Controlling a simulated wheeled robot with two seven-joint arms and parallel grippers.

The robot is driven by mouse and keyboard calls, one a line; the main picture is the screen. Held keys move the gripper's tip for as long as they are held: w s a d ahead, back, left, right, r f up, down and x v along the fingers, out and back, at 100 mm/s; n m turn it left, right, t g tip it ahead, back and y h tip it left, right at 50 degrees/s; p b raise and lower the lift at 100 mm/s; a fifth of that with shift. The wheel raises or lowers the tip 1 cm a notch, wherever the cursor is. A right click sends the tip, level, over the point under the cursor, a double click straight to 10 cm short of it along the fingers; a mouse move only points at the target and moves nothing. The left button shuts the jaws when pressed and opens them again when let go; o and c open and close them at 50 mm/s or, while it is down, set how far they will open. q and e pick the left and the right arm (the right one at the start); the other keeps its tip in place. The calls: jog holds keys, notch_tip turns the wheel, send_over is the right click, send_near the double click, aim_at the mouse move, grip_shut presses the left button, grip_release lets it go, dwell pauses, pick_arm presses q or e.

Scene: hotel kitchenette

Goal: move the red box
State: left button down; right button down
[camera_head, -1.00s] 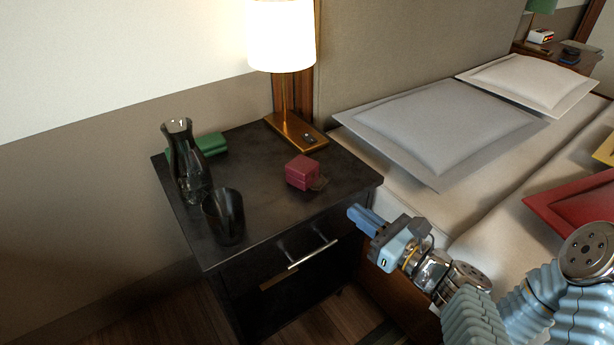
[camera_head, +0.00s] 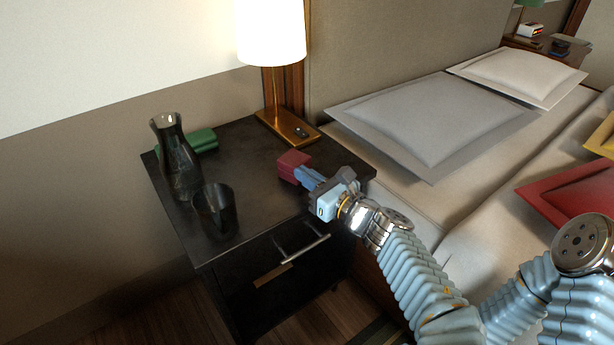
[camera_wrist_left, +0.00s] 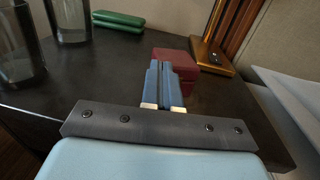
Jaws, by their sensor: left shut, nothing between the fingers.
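The red box (camera_head: 290,162) sits on the dark nightstand top (camera_head: 258,185), near the lamp base. It also shows in the left wrist view (camera_wrist_left: 180,57), partly hidden behind the blue fingers. My left gripper (camera_head: 304,174) is shut and empty. Its fingertips are right at the near side of the box; I cannot tell whether they touch it. In the left wrist view the closed fingers (camera_wrist_left: 160,68) overlap the left part of the box. My right gripper is not in view.
A dark glass carafe (camera_head: 175,160) and a dark glass (camera_head: 214,212) stand left on the nightstand, with a green case (camera_head: 201,141) behind. A lit lamp (camera_head: 271,32) on a brass base (camera_head: 287,127) stands at the back. The bed is to the right.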

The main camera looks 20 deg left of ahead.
pick_arm(q)
jog(key=shift+w+a+r, duration=0.1)
jog(key=shift+w+a, duration=0.1)
jog(key=shift+a, duration=0.15)
jog(key=p+x, duration=0.2)
jog(key=x, duration=1)
jog(key=shift+w+a, duration=0.15)
jog(key=shift+a, duration=0.05)
jog(key=shift+d, duration=0.15)
jog(key=shift+d, duration=0.1)
